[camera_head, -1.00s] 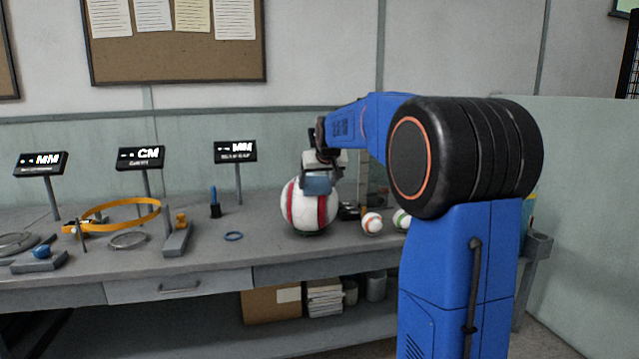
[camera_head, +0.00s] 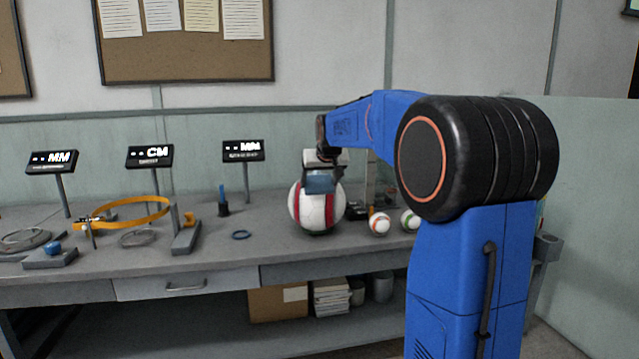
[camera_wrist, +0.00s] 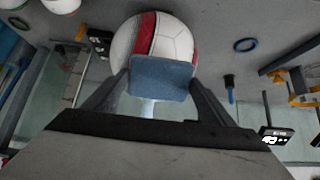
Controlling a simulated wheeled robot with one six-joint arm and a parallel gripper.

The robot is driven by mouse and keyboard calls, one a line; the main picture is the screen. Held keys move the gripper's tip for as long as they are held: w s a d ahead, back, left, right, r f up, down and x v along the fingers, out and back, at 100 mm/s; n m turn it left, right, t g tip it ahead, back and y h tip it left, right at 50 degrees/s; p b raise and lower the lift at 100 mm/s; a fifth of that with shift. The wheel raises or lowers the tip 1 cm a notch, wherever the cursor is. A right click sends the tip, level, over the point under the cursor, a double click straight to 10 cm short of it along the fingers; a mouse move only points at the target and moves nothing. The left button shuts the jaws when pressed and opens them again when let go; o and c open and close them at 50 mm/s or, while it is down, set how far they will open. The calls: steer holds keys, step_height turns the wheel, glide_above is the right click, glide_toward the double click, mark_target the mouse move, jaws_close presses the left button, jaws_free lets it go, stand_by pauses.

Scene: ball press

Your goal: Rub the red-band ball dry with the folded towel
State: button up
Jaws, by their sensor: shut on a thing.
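The red-band ball (camera_head: 312,212) is large and white with red bands, and stands on the workbench. It also shows at the top of the wrist view (camera_wrist: 172,42). My gripper (camera_head: 321,180) is shut on the folded blue towel (camera_wrist: 160,77), with one finger on each side of it. The towel (camera_head: 319,184) lies over the upper front of the ball and seems to touch it; exact contact is hard to tell. The ball's lower side is hidden in the wrist view.
A small orange-banded ball (camera_head: 379,224) and a green-banded ball (camera_head: 410,220) sit to the right. A blue ring (camera_head: 241,235), an orange hoop (camera_head: 125,212) and display signs (camera_head: 243,150) stand to the left. The bench front (camera_head: 200,262) between them is fairly clear.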

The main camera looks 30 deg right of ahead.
steer(key=v, duration=0.5)
steer(key=shift+r, duration=0.1)
stand_by(0.4)
steer(key=shift+s, duration=0.15)
